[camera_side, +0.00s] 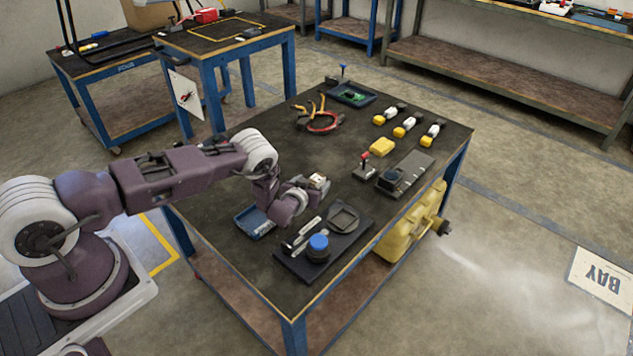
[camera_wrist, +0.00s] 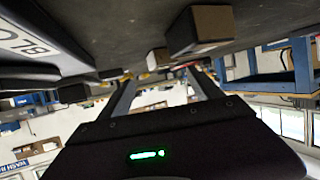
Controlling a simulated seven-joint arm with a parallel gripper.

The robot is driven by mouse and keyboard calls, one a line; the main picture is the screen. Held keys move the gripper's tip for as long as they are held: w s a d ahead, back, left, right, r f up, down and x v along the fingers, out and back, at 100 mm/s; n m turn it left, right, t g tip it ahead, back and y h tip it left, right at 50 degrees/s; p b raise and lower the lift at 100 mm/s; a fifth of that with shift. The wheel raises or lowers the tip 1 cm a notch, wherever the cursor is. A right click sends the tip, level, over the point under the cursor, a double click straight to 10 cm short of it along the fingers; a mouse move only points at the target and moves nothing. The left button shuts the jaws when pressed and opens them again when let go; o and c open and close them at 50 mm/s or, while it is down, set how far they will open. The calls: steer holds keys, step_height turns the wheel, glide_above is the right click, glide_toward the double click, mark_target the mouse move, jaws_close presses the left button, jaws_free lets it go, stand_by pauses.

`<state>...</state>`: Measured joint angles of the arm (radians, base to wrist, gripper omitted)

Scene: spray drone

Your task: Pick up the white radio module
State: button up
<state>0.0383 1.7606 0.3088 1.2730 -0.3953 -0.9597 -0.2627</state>
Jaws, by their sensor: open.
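A small whitish block (camera_side: 319,181) is on the black tabletop right beside the end of my arm in the side view. It could be the white radio module, but it is too small to be sure. In the wrist view the table appears upside down along the top. A brown block with a pale face (camera_wrist: 200,30) shows there, with a smaller pale brown block (camera_wrist: 157,58) beyond it. My gripper (camera_wrist: 165,85) is open, its two dark fingers apart, with nothing seen held between them. In the side view its fingers are mostly hidden by the wrist.
A black tray with a blue-capped jar (camera_side: 319,243) lies near the front edge. A blue bin (camera_side: 254,222) is beside my wrist. Red-handled pliers (camera_side: 320,122), a dark device (camera_side: 405,174), a yellow block (camera_side: 382,147) and several white-and-yellow pieces (camera_side: 405,126) stand farther back.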

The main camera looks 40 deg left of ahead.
mark_target(316, 179)
steer(key=x, duration=0.4)
steer(key=shift+s+a+f, duration=0.25)
steer(key=shift+w+a+f, duration=0.1)
steer(key=shift+w+f, duration=0.1)
steer(key=shift+w, duration=0.25)
jaws_close()
